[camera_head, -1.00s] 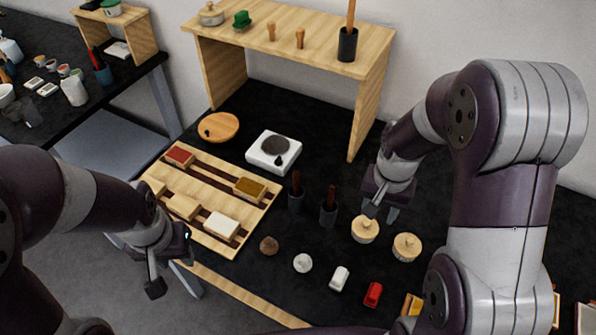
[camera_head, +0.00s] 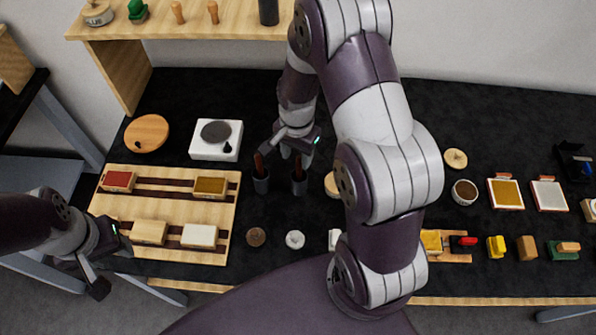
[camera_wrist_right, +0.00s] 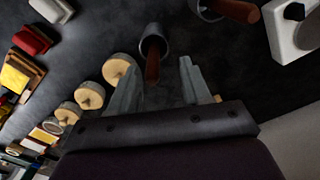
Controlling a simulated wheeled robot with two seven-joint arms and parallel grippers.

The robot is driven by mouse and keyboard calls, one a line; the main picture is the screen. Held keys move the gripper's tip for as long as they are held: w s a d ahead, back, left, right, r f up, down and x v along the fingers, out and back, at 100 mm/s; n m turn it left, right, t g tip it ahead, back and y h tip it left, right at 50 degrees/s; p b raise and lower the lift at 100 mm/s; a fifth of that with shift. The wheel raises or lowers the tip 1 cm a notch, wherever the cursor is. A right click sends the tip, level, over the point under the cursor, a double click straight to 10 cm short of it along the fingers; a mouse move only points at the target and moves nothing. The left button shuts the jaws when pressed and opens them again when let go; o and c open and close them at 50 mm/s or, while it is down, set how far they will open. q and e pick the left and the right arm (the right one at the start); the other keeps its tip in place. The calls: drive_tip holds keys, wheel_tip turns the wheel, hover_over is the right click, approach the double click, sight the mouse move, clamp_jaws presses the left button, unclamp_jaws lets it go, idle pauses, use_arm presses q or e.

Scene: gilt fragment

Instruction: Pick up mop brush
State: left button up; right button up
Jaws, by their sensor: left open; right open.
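Two dark cups stand on the black table, each with a reddish-brown brush handle upright in it: the left cup (camera_head: 261,184) and the right cup (camera_head: 299,187). Their bristles are hidden, so I cannot tell which is the mop brush. My right gripper (camera_head: 295,155) is open just behind and above the right cup. In the right wrist view, the right cup's handle (camera_wrist_right: 152,68) shows between the open fingers (camera_wrist_right: 160,66), apparently untouched. The left cup's handle (camera_wrist_right: 235,10) is at the top edge. My left gripper (camera_head: 112,270) is open and empty at the table's front left.
A slatted wooden rack (camera_head: 165,207) with several blocks lies left of the cups. A white scale-like device (camera_head: 216,150) stands behind it. A wooden shelf (camera_head: 190,30) stands at the back left. Round wooden-lidded jars (camera_wrist_right: 119,69) stand close to the right cup.

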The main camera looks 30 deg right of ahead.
sight(300, 169)
drive_tip(key=f+p, duration=0.1)
drive_tip(key=f, duration=0.1)
drive_tip(key=s+f, duration=0.1)
drive_tip(key=f, duration=0.2)
drive_tip(key=shift+d+p, duration=0.1)
drive_tip(key=shift+p, duration=0.3)
drive_tip(key=shift+f, duration=0.25)
drive_tip(key=shift+w, duration=0.1)
drive_tip(key=shift+c, duration=0.4)
clamp_jaws()
